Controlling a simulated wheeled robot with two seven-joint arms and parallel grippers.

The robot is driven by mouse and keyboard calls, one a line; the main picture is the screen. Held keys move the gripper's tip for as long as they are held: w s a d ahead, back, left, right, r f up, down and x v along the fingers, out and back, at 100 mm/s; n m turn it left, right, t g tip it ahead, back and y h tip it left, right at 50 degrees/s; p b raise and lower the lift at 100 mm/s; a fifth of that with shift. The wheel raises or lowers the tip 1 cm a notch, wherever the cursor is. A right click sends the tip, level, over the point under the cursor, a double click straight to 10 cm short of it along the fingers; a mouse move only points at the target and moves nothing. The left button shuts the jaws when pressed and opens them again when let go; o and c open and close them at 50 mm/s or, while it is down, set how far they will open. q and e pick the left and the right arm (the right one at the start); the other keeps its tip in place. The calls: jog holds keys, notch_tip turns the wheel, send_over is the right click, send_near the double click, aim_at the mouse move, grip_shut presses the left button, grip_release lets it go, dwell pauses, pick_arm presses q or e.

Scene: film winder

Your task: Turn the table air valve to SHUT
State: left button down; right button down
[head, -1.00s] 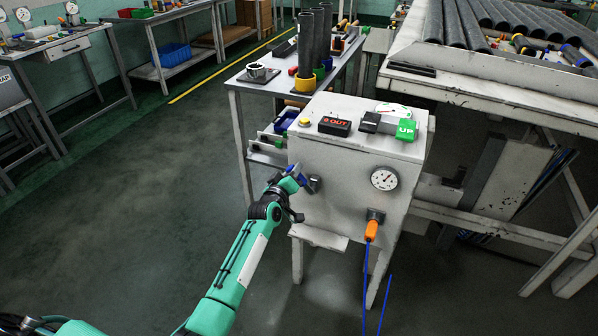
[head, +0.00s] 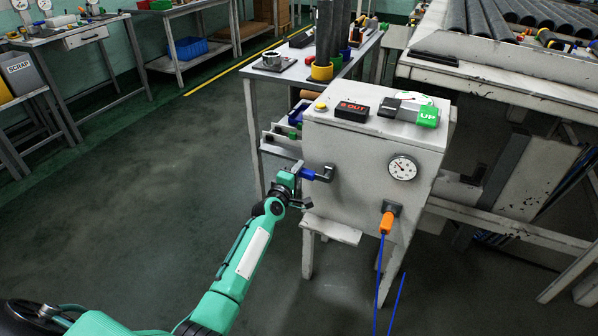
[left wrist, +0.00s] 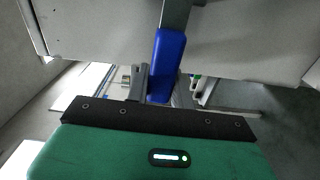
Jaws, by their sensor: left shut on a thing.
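The handle points left from the fitting. My left gripper (head: 296,176) is shut on its outer end. In the left wrist view the blue handle (left wrist: 167,62) stands upright in the picture, with a grey finger of my left gripper (left wrist: 154,82) against its left side; the other finger is hard to make out. No SHUT marking is readable. My right gripper is not in view.
A round gauge (head: 402,168) and an orange air plug (head: 386,222) with a blue hose are right of the valve. A small ledge (head: 332,229) juts out below it. Floor at left is clear.

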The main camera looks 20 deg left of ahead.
pick_arm(q)
jog(key=shift+f+n, duration=0.3)
jog(key=shift+f, duration=0.05)
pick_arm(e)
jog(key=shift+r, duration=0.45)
pick_arm(q)
jog(key=c, duration=1.2)
grip_release()
jog(key=shift+s, duration=0.25)
jog(key=s+p, duration=0.1)
jog(key=s, duration=1.2)
jog(key=shift+s+a, duration=0.2)
jog(key=shift+a, duration=0.05)
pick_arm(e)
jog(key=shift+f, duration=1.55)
